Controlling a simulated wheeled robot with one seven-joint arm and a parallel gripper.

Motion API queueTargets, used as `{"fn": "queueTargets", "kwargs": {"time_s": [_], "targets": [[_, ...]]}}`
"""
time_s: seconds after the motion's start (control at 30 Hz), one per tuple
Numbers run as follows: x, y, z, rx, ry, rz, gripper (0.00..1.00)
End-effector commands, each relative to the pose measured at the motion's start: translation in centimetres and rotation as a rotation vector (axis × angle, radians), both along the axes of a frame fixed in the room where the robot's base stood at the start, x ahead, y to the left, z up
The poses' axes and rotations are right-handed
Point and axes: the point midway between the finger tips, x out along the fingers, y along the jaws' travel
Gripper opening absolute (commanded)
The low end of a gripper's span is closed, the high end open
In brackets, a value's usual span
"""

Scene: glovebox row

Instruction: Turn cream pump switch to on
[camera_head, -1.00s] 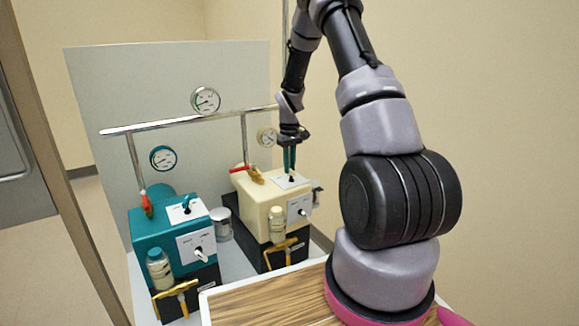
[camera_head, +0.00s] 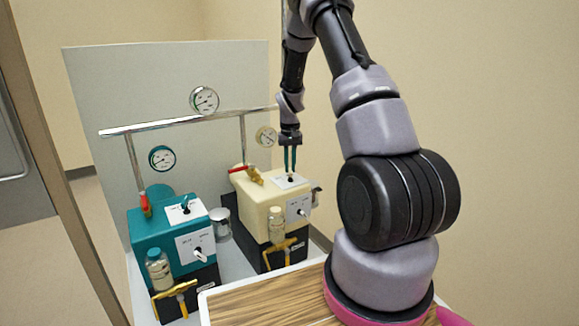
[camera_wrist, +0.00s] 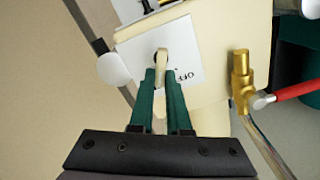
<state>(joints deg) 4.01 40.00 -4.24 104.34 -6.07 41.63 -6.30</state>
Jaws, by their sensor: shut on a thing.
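The cream pump (camera_head: 255,196) stands on the right of the bench, with a white switch plate (camera_head: 280,184) on its top. In the wrist view the plate (camera_wrist: 190,62) carries a pale toggle lever (camera_wrist: 162,57) and the word OFF to the lower right of it; any ON mark is hidden or out of view. My gripper (camera_head: 289,172) points down at the plate. In the wrist view its green fingers (camera_wrist: 161,82) are shut on the lever, one on each side. The lever's tilt is hard to tell.
A teal pump (camera_head: 155,232) with its own switch stands left of the cream one. A red-handled brass valve (camera_wrist: 241,82) is right of the plate in the wrist view. A horizontal pipe (camera_head: 170,122) with gauges runs behind. A metal cup (camera_head: 221,226) stands between the pumps.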

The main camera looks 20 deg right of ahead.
Motion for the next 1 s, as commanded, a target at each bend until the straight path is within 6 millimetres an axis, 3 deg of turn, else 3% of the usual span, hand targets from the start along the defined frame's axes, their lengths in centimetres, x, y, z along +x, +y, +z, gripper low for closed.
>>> {"fn": "queueTargets", "kwargs": {"time_s": [0.67,0.7,0.77,1.0], "targets": [[-0.01,-0.1,0.05,0.0,-0.001,-0.077,0.0],[-0.01,-0.1,0.05,0.0,-0.001,-0.077,0.27],[-0.01,-0.1,0.05,0.0,-0.001,-0.077,0.45],[-0.02,-0.1,0.02,0.0,0.0,-0.076,0.45]]}}
